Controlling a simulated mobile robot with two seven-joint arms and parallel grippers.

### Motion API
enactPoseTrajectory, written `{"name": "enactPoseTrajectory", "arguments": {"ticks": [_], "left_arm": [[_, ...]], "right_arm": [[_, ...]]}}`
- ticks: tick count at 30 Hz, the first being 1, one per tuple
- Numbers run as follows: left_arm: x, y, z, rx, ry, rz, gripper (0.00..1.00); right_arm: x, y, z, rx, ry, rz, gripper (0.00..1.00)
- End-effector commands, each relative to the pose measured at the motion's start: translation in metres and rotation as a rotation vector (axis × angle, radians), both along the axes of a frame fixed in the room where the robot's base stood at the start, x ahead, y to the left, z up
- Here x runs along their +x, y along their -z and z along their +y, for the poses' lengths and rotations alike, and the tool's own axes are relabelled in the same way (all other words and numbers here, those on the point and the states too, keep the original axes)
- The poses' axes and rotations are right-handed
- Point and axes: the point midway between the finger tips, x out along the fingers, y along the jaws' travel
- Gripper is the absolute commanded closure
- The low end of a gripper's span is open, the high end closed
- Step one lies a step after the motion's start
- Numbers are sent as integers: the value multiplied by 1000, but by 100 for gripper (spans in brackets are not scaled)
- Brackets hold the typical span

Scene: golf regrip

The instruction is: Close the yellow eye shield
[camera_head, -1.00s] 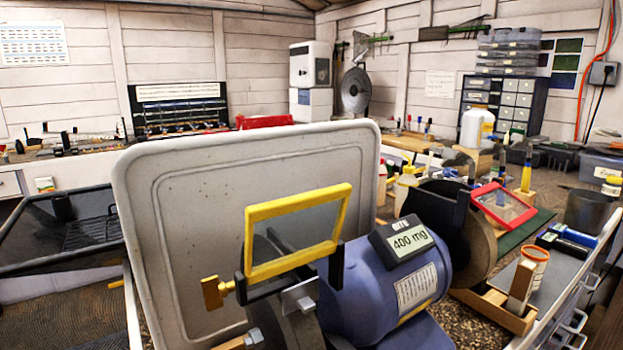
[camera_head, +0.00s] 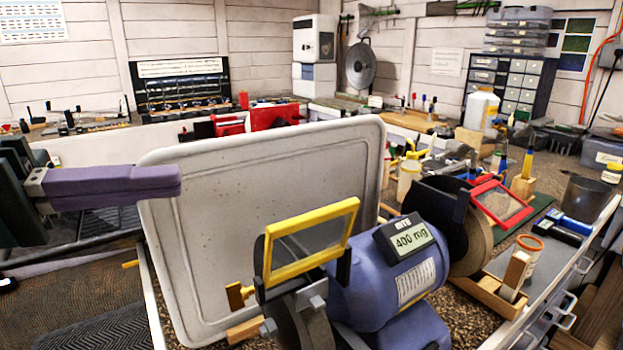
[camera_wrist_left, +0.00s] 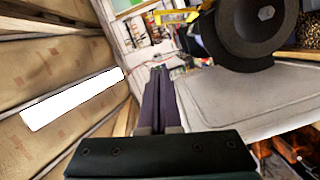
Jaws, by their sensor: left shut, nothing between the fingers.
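The yellow eye shield (camera_head: 312,216) is a yellow frame around a clear grey pane. My left gripper (camera_head: 179,180) has purple fingers, closed together and empty. It is at the left, in front of the pale panel's left edge in the picture, and well apart from the shield. Its closed fingers also show in the left wrist view (camera_wrist_left: 158,72). My right gripper is not in view.
A large pale upright panel (camera_head: 200,230) stands behind the grinder's left side. A red-framed shield (camera_head: 500,203) is over the right wheel. A wooden holder (camera_head: 490,293) with small containers sits at front right. In the wrist view, a dark round part (camera_wrist_left: 250,40) is at upper right.

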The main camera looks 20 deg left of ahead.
Motion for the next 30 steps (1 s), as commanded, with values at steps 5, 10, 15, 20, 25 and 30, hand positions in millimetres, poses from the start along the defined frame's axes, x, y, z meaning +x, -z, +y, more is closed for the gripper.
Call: {"name": "enactPoseTrajectory", "arguments": {"ticks": [5,10,15,20,25,30], "left_arm": [[19,-4,-24,-4,2,-1,100],[42,-1,-54,-2,3,1,100],[53,3,-80,0,4,5,100],[39,11,-96,2,3,6,100],[33,16,-103,4,2,4,100],[33,18,-104,5,2,3,100]], "right_arm": [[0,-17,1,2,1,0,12],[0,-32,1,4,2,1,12],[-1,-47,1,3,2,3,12],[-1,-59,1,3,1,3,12],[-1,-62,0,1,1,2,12],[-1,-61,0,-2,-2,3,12]]}}
